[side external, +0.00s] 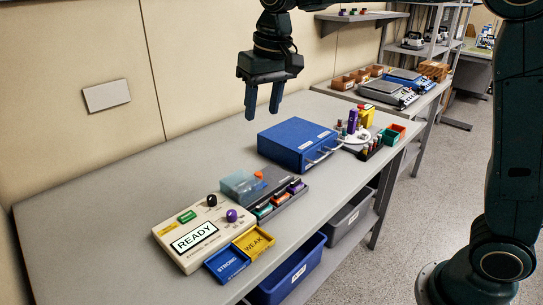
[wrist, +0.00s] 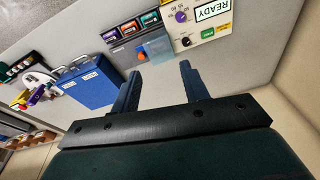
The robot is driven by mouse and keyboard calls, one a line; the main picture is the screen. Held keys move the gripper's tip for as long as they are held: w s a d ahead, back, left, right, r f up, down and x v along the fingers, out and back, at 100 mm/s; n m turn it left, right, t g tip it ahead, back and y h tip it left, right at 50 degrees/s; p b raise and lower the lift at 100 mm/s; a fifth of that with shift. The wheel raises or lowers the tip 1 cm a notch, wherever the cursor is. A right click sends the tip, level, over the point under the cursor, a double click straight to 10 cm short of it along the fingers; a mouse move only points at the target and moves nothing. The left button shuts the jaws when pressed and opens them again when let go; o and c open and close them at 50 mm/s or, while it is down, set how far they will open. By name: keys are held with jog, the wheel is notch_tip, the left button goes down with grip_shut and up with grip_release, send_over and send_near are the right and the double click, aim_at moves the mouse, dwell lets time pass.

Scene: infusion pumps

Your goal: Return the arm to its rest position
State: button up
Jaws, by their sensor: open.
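My gripper (side external: 263,103) hangs fingers down in the air above the back part of the bench, near the wall. Its two fingers are apart with nothing between them. In the wrist view my gripper (wrist: 160,82) also shows open and empty. The blue box (side external: 290,140) stands below and to the right of it in the side view. The pump device with a READY screen (side external: 195,238) stands at the front left of the bench. It is upside down in the wrist view, at the top right (wrist: 213,12).
Blue STRONG (side external: 227,264) and yellow WEAK (side external: 254,243) trays sit beside the device. A grey holder with a clear blue cover (side external: 240,185) and coloured modules stands between device and blue box. Bottles and small bins (side external: 392,134) fill the right end. The bench's back left is clear.

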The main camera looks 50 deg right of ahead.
jog(key=s+d+r+t, duration=0.1)
jog(key=s+d, duration=0.1)
jog(key=s, duration=0.5)
jog(key=s+d+r+t, duration=0.1)
jog(key=s+d, duration=0.2)
jog(key=s, duration=0.5)
jog(key=s+d+f+n+t, duration=0.1)
jog(key=s+f, duration=0.5)
jog(key=s, duration=0.6)
jog(key=shift+d+f+n+t, duration=0.15)
jog(key=shift+d+n+t, duration=0.15)
jog(key=shift+d, duration=0.25)
jog(key=shift+s, duration=0.1)
jog(key=shift+c, duration=0.5)
